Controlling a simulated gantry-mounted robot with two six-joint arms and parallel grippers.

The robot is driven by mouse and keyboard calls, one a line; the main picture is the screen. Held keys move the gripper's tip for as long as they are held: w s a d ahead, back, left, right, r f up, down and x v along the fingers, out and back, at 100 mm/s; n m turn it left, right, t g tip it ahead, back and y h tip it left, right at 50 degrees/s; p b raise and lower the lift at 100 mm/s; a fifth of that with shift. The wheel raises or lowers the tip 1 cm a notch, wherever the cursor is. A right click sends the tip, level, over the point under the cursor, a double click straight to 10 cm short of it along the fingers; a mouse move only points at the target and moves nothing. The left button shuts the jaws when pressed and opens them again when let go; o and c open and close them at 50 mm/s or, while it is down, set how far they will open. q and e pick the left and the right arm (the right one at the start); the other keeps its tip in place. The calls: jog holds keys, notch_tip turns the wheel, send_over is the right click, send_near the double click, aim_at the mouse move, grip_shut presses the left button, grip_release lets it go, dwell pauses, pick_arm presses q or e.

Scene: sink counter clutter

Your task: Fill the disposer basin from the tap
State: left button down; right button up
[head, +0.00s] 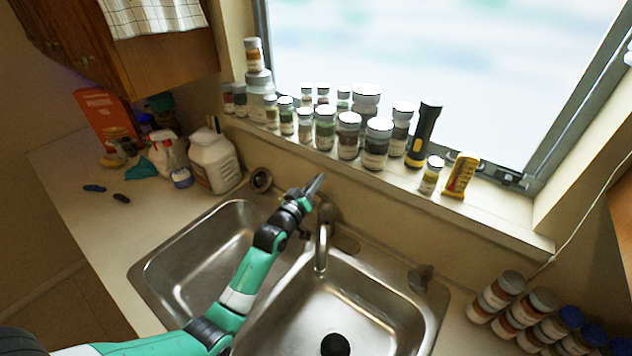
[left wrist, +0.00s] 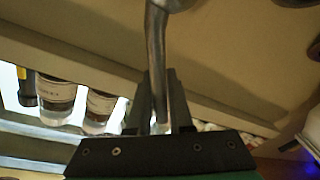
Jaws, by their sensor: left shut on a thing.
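The tap (head: 322,243) is a metal spout at the back of the double sink, and its end hangs over the right basin. No water stream shows below it. The right basin (head: 385,300) has a round black drain (head: 335,344) and looks empty; this looks like the disposer basin. The left basin (head: 190,255) is partly hidden by my left arm. My left gripper (head: 314,184) is just behind and left of the tap. In the left wrist view it is shut on a thin metal tap lever (left wrist: 157,65), which runs between the fingers.
Bottles and jars (head: 348,135) crowd the window sill behind the tap, with a black flashlight (head: 423,135). Several jars (head: 535,315) lie at the right. The left counter front is clear.

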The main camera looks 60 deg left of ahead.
pick_arm(q)
jog(key=w+m+g+p, duration=0.1)
jog(key=p, duration=0.1)
jog(key=w+r+p, duration=0.1)
jog(key=p, duration=0.1)
jog(key=w+m+g+h+p, duration=0.1)
jog(key=shift+d+r+m+g+p, duration=0.25)
jog(key=shift+d+m+g+p, duration=0.05)
jog(key=shift+d+p, duration=0.1)
jog(key=shift+w+f+m+g, duration=0.15)
jog(key=shift+f+m+g, duration=0.1)
jog(key=shift+m+g, duration=0.05)
jog(key=shift+f, duration=0.15)
jog(key=c, duration=0.8)
grip_release()
jog(key=shift+d, duration=0.1)
jog(key=p+v, duration=0.1)
jog(key=v, duration=1)
jog(key=shift+s, duration=0.3)
